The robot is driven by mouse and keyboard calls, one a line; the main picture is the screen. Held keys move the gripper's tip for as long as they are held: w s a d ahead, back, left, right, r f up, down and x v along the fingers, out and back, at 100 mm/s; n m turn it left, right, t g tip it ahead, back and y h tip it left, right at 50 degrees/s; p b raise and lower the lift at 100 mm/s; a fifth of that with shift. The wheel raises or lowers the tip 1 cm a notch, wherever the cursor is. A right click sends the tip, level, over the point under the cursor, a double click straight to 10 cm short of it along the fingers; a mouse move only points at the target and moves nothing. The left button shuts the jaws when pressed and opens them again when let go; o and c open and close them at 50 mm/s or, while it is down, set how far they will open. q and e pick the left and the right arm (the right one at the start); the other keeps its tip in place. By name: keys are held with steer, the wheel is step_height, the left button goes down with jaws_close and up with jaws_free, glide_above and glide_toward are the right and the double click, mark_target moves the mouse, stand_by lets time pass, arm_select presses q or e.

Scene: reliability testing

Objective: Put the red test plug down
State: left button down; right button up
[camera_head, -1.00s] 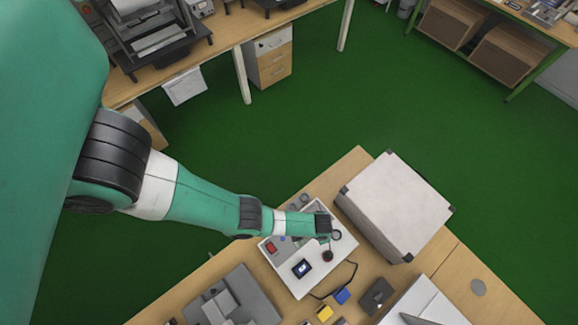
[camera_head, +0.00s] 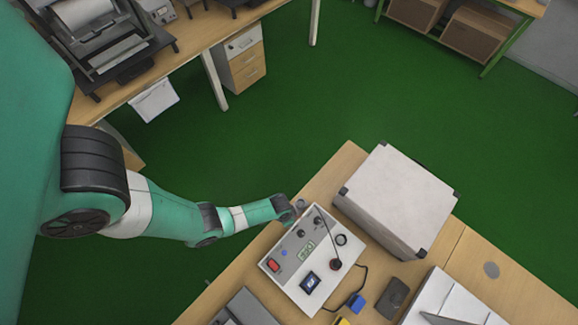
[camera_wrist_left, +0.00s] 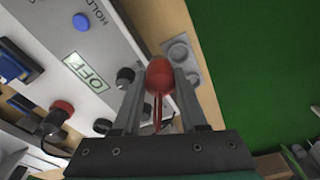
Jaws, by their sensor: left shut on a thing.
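The red test plug (camera_wrist_left: 160,76) shows in the left wrist view, upright in the picture, between the two fingers of my left gripper (camera_wrist_left: 160,88). The gripper is shut on it. A grey holder with round recesses (camera_wrist_left: 182,56) lies on the wooden table just beyond the plug; I cannot tell whether they touch. In the head view my left gripper (camera_head: 298,208) is at the far left edge of the white test box (camera_head: 318,285), and the plug is too small or hidden there. My right gripper is not in view.
The test box carries knobs, a display and a red switch (camera_head: 273,266). A large pale case (camera_head: 398,200) stands on the table to the right. A black cable (camera_head: 362,285) and a blue block (camera_head: 356,304) lie near the box. Green floor lies beyond the table edge.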

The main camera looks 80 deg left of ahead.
arm_select(q)
steer(key=a+f+b, duration=0.2)
steer(key=f, duration=0.1)
steer(key=w+a+f+b, duration=0.1)
steer(key=shift+a+f, duration=0.1)
steer(key=shift+f, duration=0.3)
steer(key=shift+a, duration=0.1)
steer(key=f+b, duration=0.4)
steer(key=shift+w+a+f, duration=0.15)
steer(key=shift+a, duration=0.25)
steer(key=shift+r, duration=0.2)
steer(key=shift+f, duration=0.15)
steer(key=shift+c, duration=2.2)
jaws_free()
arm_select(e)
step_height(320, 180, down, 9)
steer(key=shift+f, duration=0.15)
arm_select(q)
step_height(320, 180, up, 12)
steer(key=s+p, duration=0.1)
steer(key=p, duration=1.1)
steer(key=shift+s+d, duration=0.15)
steer(key=shift+d, duration=0.05)
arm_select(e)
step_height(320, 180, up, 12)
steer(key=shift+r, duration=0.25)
